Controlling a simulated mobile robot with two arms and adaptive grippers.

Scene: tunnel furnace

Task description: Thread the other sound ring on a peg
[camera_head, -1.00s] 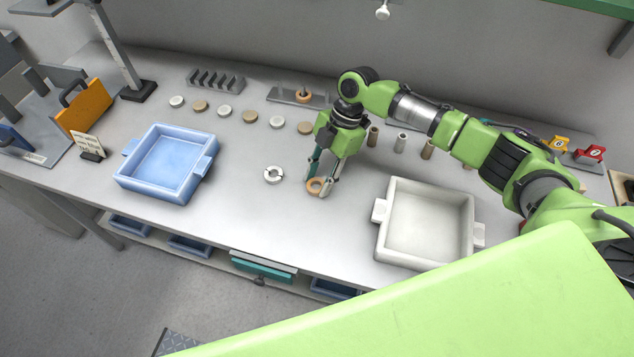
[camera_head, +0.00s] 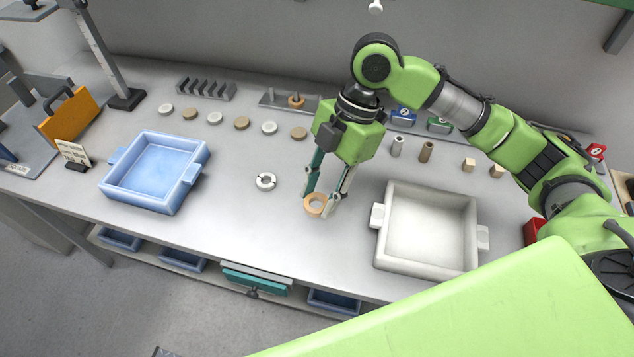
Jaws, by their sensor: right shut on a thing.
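My right gripper (camera_head: 324,204) is shut on a tan ring (camera_head: 314,210), between the two trays. The ring is at or just above the table; I cannot tell the exact gap. A white ring (camera_head: 259,184) with a visible break in its rim lies flat on the table to the left of the gripper. At the back, a grey peg board (camera_head: 272,98) holds another tan ring (camera_head: 296,103) around a peg. The board's right part is partly hidden by my right arm. My left gripper is not in view.
A blue tray (camera_head: 117,185) stands at the left and a white tray (camera_head: 384,250) at the right. A row of white and tan discs (camera_head: 242,123) lies behind, with a slotted grey rack (camera_head: 207,90) beyond. Table is clear around the white ring.

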